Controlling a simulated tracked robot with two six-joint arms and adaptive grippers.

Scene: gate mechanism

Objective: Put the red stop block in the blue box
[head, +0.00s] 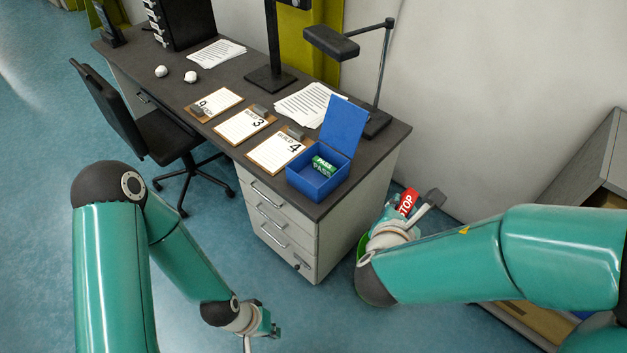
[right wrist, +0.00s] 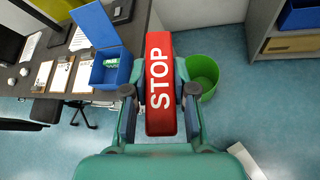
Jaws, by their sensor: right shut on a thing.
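The red stop block (right wrist: 160,85), lettered STOP in white, is held between the fingers of my right gripper (right wrist: 160,100). It also shows in the head view (head: 407,202), partly hidden by my right gripper (head: 405,215), right of the desk and apart from it. The blue box (head: 318,176) stands with its lid raised on the desk's near right corner. A green block lies inside it. The box also shows in the right wrist view (right wrist: 108,68), left of the red block. My left gripper (head: 272,328) is low in front of the desk; its fingers are too small to judge.
The dark desk (head: 222,132) carries clipboards (head: 245,125), papers and a lamp (head: 335,42). A chair (head: 140,125) stands at its left. A green bin (right wrist: 203,75) is on the floor right of the red block. A grey shelf (head: 590,165) stands at the right.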

